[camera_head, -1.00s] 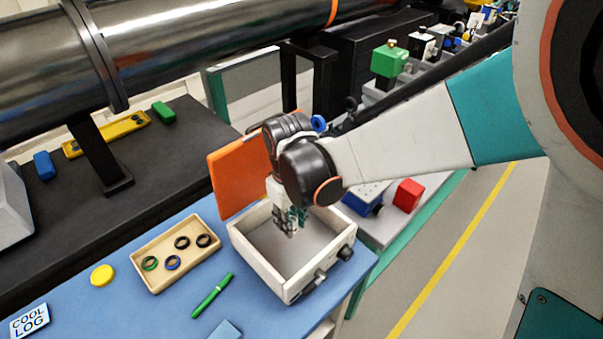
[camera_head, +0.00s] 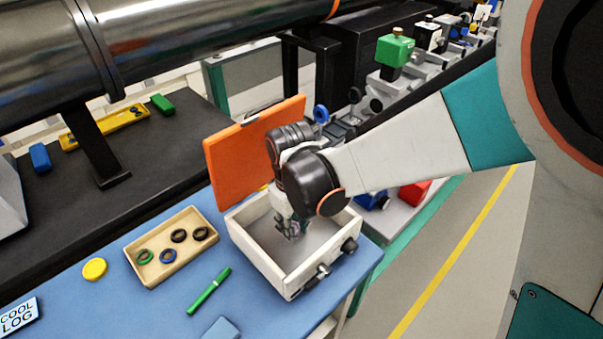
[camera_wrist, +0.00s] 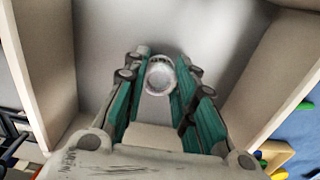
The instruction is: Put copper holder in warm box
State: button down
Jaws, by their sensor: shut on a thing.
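The warm box (camera_head: 262,262) is a cream open-topped box with a grey floor, on the blue table. Its orange lid (camera_head: 235,160) stands open at the back. My gripper (camera_head: 294,229) points down inside the box. In the wrist view, my gripper (camera_wrist: 160,80) has its green fingers closed around a round, pale grey piece (camera_wrist: 160,74), seen end-on. It appears to be the holder, but no copper colour shows. Box walls (camera_wrist: 38,65) rise on both sides. I cannot tell whether the piece touches the floor.
A tan tray (camera_head: 152,280) with several dark, green and blue rings stands left of the box. A green pen (camera_head: 209,291), yellow disc (camera_head: 95,269) and COOL LOG card (camera_head: 18,316) lie nearby. A steel pipe (camera_head: 180,40) crosses behind.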

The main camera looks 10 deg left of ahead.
jog(key=c, duration=1.3)
grip_release()
notch_tip(320, 180, up, 12)
jog(key=p, duration=0.9)
jog(key=shift+s+r, duration=0.1)
jog(key=shift+r, duration=0.15)
